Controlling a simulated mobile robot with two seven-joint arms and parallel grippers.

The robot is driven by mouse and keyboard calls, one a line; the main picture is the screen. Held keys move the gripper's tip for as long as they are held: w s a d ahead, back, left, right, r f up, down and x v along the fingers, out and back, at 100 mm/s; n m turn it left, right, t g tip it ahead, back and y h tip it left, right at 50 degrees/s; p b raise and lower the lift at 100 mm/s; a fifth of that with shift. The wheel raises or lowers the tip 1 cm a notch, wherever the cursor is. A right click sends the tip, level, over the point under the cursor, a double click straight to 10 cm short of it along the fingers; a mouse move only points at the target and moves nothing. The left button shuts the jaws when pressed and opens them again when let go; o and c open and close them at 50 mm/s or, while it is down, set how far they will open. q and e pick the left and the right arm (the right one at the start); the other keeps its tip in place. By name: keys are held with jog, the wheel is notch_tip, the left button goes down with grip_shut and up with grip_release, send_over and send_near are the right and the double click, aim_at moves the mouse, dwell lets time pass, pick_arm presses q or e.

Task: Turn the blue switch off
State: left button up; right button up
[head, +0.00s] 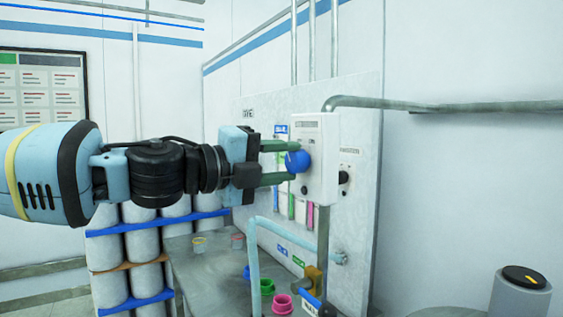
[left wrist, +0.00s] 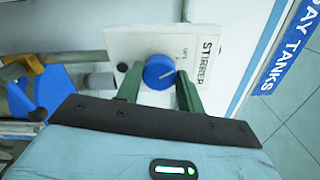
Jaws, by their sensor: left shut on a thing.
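The blue switch (head: 297,161) is a round knob on a pale box (head: 318,140) fixed to the wall panel. In the left wrist view the blue switch (left wrist: 159,72) has a light pointer line, and the box beside it reads "STIRRER". My left gripper (head: 279,162) comes in from the left, with one green finger above and one below the knob. In the left wrist view its fingers (left wrist: 159,88) stand on either side of the knob, shut on it. The far side of the knob is hidden. My right gripper is not in view.
A smaller black knob (head: 343,177) sits right of the box. A light blue pipe (head: 254,250) and a brass valve (head: 314,280) are below. Coloured cups, including a pink one (head: 283,304), stand on a grey bench (head: 205,265). White drums (head: 108,255) stand at left.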

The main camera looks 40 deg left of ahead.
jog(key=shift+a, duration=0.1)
pick_arm(q)
jog(key=o, duration=1)
jog(key=shift+s+a+r, duration=0.1)
jog(key=shift+s+a, duration=0.1)
jog(key=shift+s, duration=0.35)
jog(key=p+v, duration=0.2)
jog(key=v, duration=0.4)
jog(key=shift+s+a+p, duration=0.1)
jog(key=shift+s+p, duration=0.2)
jog(key=shift+p, duration=0.05)
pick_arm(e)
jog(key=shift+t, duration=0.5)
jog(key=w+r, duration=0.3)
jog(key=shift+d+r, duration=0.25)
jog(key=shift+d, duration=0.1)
pick_arm(q)
jog(key=shift+w+f, duration=0.1)
jog(key=shift+f, duration=0.1)
